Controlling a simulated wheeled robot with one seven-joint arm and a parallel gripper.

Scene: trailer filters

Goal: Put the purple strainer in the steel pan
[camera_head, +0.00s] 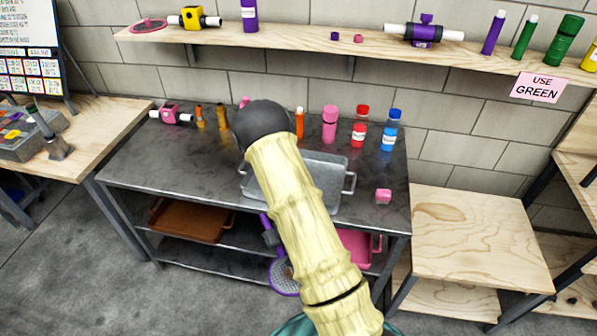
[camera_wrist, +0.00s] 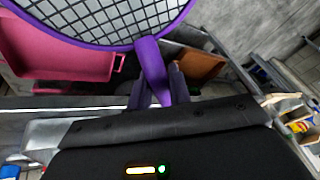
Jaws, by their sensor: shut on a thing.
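The purple strainer (camera_head: 284,280) hangs in front of the metal table, below its top, partly hidden by my arm. In the wrist view its mesh bowl (camera_wrist: 110,15) fills the top. Its purple handle is between the fingers of my gripper (camera_wrist: 158,88), which is shut on it. In the head view my gripper (camera_head: 270,238) is mostly hidden behind my arm. The steel pan (camera_head: 333,172) is a grey rectangular tray with side handles on the table top, apart from the strainer. My arm covers part of it, and the visible part of its inside looks empty.
Pink, red and blue bottles (camera_head: 390,130) stand behind the pan, and a small pink block (camera_head: 383,196) lies to its right. Brown (camera_head: 190,218) and pink (camera_head: 357,247) trays sit on the shelf below. The table's front edge lies between strainer and pan.

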